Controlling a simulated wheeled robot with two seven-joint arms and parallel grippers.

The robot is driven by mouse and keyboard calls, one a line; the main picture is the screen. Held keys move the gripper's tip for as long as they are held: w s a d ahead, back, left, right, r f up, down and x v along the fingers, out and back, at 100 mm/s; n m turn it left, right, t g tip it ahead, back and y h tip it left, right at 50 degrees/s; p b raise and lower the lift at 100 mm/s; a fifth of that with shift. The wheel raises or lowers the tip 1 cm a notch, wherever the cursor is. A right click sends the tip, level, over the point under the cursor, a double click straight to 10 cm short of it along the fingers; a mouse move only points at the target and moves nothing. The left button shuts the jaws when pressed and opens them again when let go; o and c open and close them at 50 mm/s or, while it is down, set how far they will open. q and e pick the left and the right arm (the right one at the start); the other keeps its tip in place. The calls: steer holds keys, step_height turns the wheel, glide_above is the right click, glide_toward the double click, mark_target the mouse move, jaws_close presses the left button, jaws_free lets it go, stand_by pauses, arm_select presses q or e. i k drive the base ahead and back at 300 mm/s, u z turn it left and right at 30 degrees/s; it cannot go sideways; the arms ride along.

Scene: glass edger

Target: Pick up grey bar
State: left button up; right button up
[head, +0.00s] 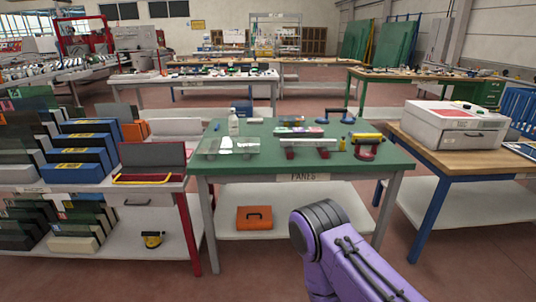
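A light grey bar (306,143) lies level near the front edge of the green-topped table (240,170) marked PANES. It seems to rest across two dark red blocks, a left one (291,154) and a right one (323,154). Nothing of mine touches it. My purple arm comes in at the bottom right, in front of the table, with only a thick link and a dark round joint showing. Neither gripper is in view.
Clear glass panes (230,147), a white bottle (233,123) and a red-and-yellow tool (366,145) share the tabletop. An orange case (254,217) sits on the shelf below. A grey box (456,125) stands on the right-hand bench. Glass racks fill the left.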

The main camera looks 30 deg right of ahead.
mark_target(283, 142)
steer(key=z, duration=1.15)
steer(key=i, duration=1.5)
steer(key=u, duration=0.7)
